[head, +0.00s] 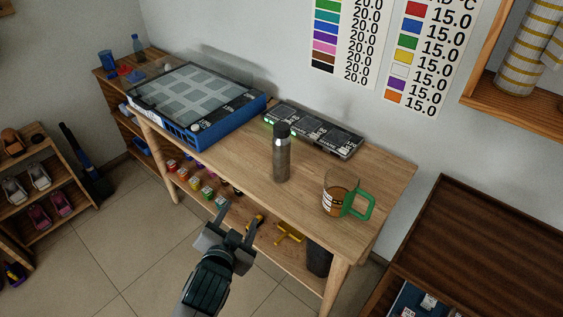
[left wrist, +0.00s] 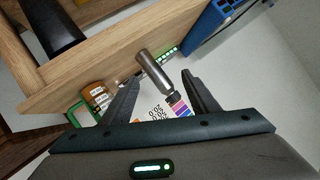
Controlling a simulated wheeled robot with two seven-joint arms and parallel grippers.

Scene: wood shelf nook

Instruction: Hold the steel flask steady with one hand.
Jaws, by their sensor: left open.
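The steel flask (head: 281,158) stands upright on the wooden table (head: 237,160), with a dark cap on top. In the left wrist view the flask (left wrist: 153,70) shows between the two fingers, some way beyond them. My left gripper (head: 233,228) is open and empty, in front of the table's front edge and short of the flask. Its spread fingers also show in the left wrist view (left wrist: 158,95). My right gripper is in neither view.
A glass mug with a green handle (head: 341,197) stands right of the flask. A dark flat device (head: 314,130) lies behind it, and a blue-sided box (head: 197,131) stands to the left. Small coloured items and yellow pieces (head: 289,233) are on the lower shelf.

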